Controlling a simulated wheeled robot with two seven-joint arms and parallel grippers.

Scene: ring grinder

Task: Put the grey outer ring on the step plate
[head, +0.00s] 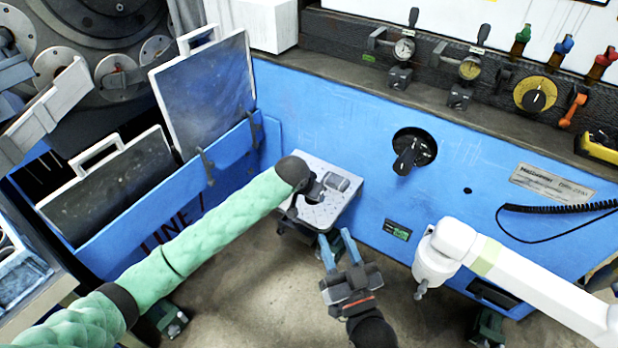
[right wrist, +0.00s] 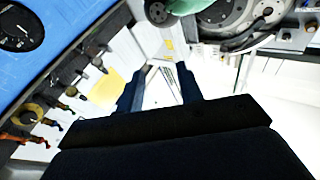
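The step plate (head: 322,218) is a pale, patterned metal plate by the blue panel, in the middle of the head view. The arm with the green padded sleeve reaches over it from the left. Its dark end and small dark parts cover part of the plate, and its fingers cannot be made out. I cannot clearly pick out the grey outer ring; part of the plate is hidden. My right gripper (head: 338,246) is below and right of the plate, apart from it. Its two blue fingers are spread with nothing between them. They also show spread in the right wrist view (right wrist: 160,90).
A blue panel (head: 480,185) with a black knob (head: 408,158) stands behind the plate. A white jointed arm (head: 530,282) comes in from the right. Two dark, white-framed panels (head: 205,95) stand at the left. Open floor (head: 240,300) lies below the plate.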

